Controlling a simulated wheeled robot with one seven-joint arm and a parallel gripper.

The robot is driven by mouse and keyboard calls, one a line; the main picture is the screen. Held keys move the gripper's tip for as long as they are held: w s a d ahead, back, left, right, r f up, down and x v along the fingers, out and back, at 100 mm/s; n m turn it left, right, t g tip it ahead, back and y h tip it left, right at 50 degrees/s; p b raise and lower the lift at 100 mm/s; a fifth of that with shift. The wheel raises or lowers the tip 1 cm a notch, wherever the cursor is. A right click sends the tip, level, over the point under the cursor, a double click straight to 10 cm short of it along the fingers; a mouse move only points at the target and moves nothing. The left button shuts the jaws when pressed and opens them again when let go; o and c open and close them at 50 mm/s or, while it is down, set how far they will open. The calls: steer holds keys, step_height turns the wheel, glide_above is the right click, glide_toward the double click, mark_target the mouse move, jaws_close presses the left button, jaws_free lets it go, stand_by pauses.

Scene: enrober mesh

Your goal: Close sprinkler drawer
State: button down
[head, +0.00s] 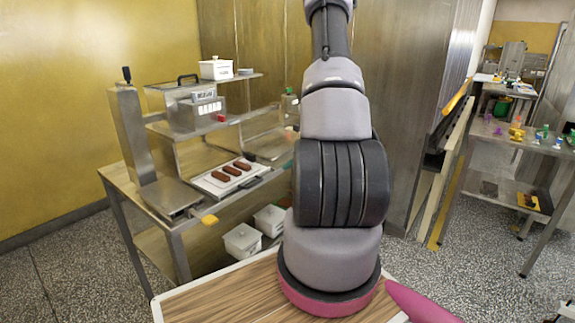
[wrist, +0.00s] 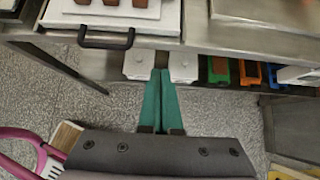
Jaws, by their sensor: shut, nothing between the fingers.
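In the wrist view, my gripper (wrist: 160,73) has two green fingers pressed together, with nothing between them. A drawer-like steel front with a black bar handle (wrist: 106,38) is at the upper left, apart from the fingers. A white tray (wrist: 62,14) with brown bars lies above that handle. In the head view, the white tray (head: 208,184) with brown bars and a dark handle (head: 250,183) is at the front of the steel machine (head: 130,130). I cannot tell how far the drawer stands out. My gripper does not show in the head view.
White lidded boxes (head: 242,241) stand on the shelf under the machine; they also show in the wrist view (wrist: 138,66). Green, orange and blue bins (wrist: 220,71) are to their right. A shelf table (head: 510,135) with small items stands at the right. Speckled floor (head: 490,280) is clear between.

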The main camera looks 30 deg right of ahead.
mark_target(265, 174)
steer(key=x, duration=0.3)
steer(key=w+r+x, duration=0.1)
steer(key=x, duration=0.5)
steer(key=shift+w+a+r, duration=0.15)
steer(key=shift+a+r, duration=0.15)
steer(key=shift+w+a, duration=0.2)
steer(key=shift+w, duration=0.35)
